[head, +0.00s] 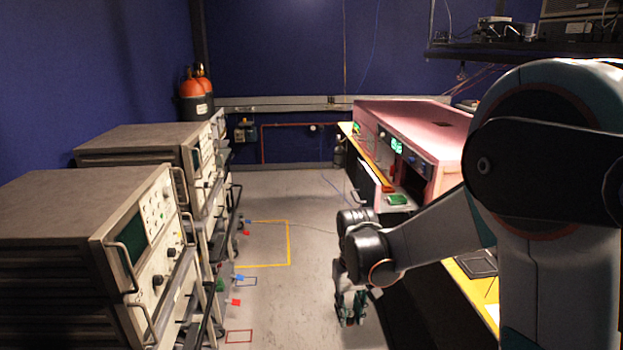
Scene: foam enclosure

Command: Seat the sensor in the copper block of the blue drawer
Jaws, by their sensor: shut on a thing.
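My gripper (350,318) hangs fingers-down over the aisle floor, left of and in front of the pink foam enclosure (430,122). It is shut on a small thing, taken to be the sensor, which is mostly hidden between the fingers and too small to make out. The enclosure's front has a green lit display (396,145) and a small blue part (417,159) beside it. I cannot tell whether that part belongs to the blue drawer. The copper block cannot be made out.
Stacked grey instruments (90,225) with protruding handles line the left side. A yellow floor outline (289,243) lies in the open aisle. A green item (398,199) and a red item (389,188) sit before the enclosure. A loaded shelf (500,48) hangs upper right.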

